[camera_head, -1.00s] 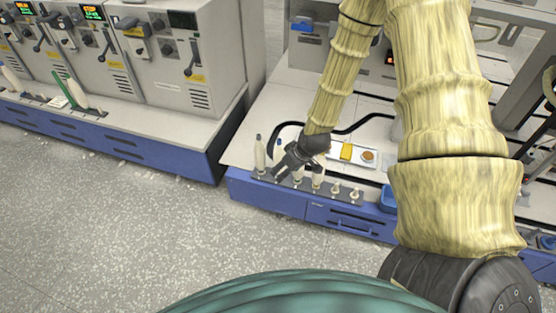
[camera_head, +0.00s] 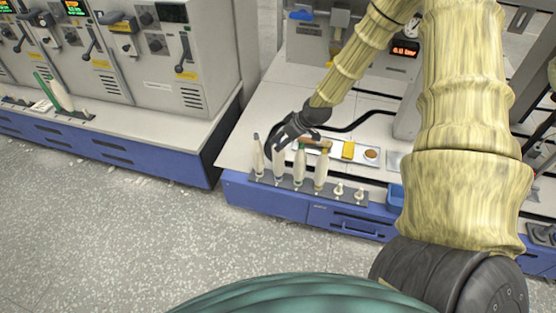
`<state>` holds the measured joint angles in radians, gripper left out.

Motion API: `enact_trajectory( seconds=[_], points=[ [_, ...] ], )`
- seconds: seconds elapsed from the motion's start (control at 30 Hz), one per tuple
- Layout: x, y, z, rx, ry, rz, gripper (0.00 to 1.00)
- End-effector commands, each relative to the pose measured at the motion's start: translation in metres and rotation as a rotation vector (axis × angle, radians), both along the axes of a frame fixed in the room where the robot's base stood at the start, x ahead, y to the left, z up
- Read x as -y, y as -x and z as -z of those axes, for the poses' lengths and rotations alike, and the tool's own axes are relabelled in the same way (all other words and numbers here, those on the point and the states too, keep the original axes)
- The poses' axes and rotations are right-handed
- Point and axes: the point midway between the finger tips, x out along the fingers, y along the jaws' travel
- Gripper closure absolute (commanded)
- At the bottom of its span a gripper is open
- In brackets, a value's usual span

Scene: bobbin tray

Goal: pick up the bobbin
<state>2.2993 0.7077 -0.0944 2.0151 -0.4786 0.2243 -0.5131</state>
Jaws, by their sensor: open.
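A row of upright cream bobbins stands on pegs in a dark tray (camera_head: 290,183) at the front edge of the bench. The leftmost bobbin (camera_head: 258,160) has a dark tip, the third bobbin (camera_head: 299,168) a green tip, and the rightmost bobbin (camera_head: 320,171) a brown tip. My gripper (camera_head: 277,147) is open, at the upper part of the second bobbin (camera_head: 279,165) from the left, whose tip it hides. I cannot tell whether the fingers are around that bobbin or behind it, or touch it.
Two short pegs (camera_head: 348,193) at the tray's right end carry no bobbin. Behind the row is a white tray (camera_head: 330,151) with a yellow block (camera_head: 348,150) and a round brown item (camera_head: 371,154). A blue bin (camera_head: 395,195) stands to the right.

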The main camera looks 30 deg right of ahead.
Motion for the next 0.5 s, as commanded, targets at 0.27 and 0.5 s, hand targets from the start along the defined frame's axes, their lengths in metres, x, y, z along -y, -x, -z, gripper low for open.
enact_trajectory(
  seconds=[0.27, 0.5],
  points=[
    [-0.005, -0.007, 0.01, 0.0, -0.001, -0.003, 0.38],
    [-0.014, -0.02, 0.031, -0.002, -0.001, -0.003, 0.38]
  ],
)
